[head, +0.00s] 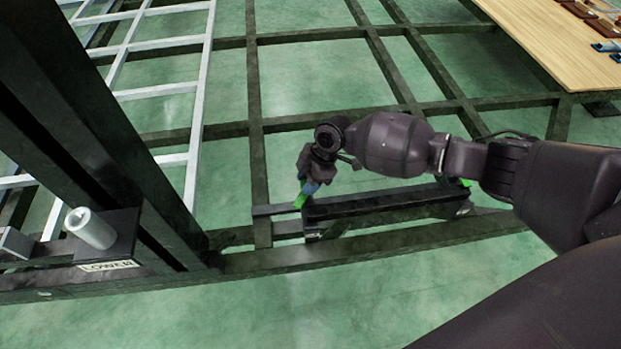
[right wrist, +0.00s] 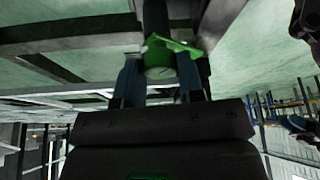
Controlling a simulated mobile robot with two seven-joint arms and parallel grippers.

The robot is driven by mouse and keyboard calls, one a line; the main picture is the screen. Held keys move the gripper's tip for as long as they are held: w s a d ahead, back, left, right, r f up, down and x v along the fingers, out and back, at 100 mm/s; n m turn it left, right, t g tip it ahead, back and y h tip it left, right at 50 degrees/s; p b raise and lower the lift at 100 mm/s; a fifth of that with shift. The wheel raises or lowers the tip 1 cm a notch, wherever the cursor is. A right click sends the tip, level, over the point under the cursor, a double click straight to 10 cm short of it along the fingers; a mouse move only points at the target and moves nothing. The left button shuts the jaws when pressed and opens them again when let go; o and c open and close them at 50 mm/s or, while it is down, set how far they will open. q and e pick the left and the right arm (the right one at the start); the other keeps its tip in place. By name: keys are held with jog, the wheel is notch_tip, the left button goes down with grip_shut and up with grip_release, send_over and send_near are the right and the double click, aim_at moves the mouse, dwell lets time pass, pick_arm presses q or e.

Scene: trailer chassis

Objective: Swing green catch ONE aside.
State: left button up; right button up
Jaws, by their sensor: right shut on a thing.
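A green catch (head: 301,200) sits at the left end of a dark beam (head: 385,203) on the chassis frame. My right gripper (head: 311,187) reaches down to it, and its fingers are at the catch. In the right wrist view the green catch (right wrist: 171,58) lies between the two blue-grey fingers of my right gripper (right wrist: 162,82), which is shut on it. A second green piece (head: 465,183) shows at the right end of the beam, partly hidden by my right arm. Which catch is numbered ONE cannot be read. My left gripper is not in view.
Dark chassis rails (head: 370,257) cross the green floor. A thick dark post (head: 110,150) leans at the left, beside a plate labelled LOWER (head: 108,265) with a pale cylinder (head: 91,228). A wooden table (head: 565,40) stands at the upper right. A pale ladder-like frame (head: 200,110) lies behind.

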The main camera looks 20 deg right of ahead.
jog(key=m+p, duration=0.1)
jog(key=m+t, duration=0.1)
jog(key=shift+a+r+m+p, duration=0.1)
jog(key=shift+r+m+p, duration=0.25)
jog(key=shift+m, duration=0.05)
jog(key=m+t+p, duration=0.1)
jog(key=m, duration=0.1)
jog(key=shift+m+h+p, duration=0.3)
jog(key=shift+m+p, duration=0.1)
jog(key=m+t+p, duration=0.1)
jog(key=m+p, duration=0.1)
jog(key=m, duration=0.1)
jog(key=shift+s+a+h, duration=0.1)
jog(key=shift+h, duration=0.3)
jog(key=shift+f+m+t+h+p, duration=0.25)
jog(key=shift+m+p, duration=0.2)
jog(key=shift+m, duration=0.45)
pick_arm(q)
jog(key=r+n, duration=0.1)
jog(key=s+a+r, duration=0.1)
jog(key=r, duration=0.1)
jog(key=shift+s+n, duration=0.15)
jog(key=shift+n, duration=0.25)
pick_arm(e)
jog(key=shift+m, duration=0.3)
jog(key=shift+f, duration=0.1)
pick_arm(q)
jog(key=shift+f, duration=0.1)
pick_arm(e)
jog(key=shift+s, duration=0.1)
